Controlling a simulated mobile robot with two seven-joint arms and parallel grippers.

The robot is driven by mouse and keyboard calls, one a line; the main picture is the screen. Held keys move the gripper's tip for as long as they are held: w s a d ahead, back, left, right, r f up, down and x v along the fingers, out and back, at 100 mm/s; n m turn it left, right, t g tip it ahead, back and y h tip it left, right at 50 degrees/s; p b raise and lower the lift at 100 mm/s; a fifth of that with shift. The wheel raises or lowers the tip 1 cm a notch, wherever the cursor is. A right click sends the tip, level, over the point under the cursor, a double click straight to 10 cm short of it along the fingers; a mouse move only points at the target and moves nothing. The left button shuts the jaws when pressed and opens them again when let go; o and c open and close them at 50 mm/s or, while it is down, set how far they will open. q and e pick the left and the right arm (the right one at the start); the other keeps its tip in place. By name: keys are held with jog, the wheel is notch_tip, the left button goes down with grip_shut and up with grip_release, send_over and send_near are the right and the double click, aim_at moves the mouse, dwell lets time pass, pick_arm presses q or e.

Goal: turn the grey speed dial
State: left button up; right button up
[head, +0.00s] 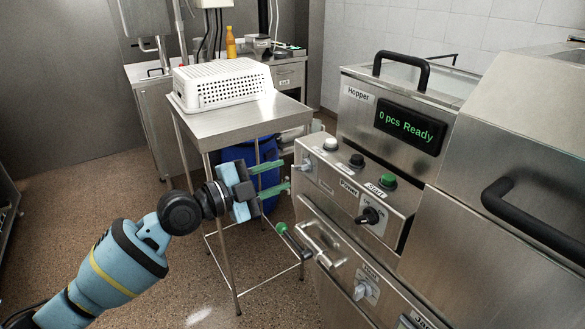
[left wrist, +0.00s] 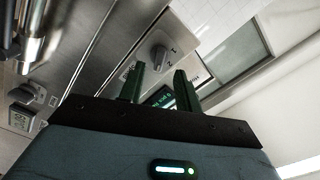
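A grey dial (head: 304,165) sits at the left end of the machine's control panel in the head view. It also shows in the left wrist view (left wrist: 159,56), with small numbers beside it and a label partly hidden by a finger. My left gripper (head: 284,175) is open and empty, its two green fingers pointing at that end of the panel. In the left wrist view the dial appears beyond the fingertips (left wrist: 160,70), between them. A gap seems to remain; contact cannot be told. My right gripper is not in view.
The panel also has white (head: 331,144), black (head: 357,160) and green (head: 388,181) buttons and a black rotary switch (head: 370,215). Another grey knob (head: 362,291) is lower down. A steel table (head: 235,119) with a white perforated basket (head: 222,84) stands behind the gripper.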

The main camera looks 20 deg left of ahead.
aim_at(297, 169)
pick_arm(q)
jog(key=shift+p+x, duration=0.4)
jog(key=shift+x, duration=1.95)
jog(key=c, duration=0.7)
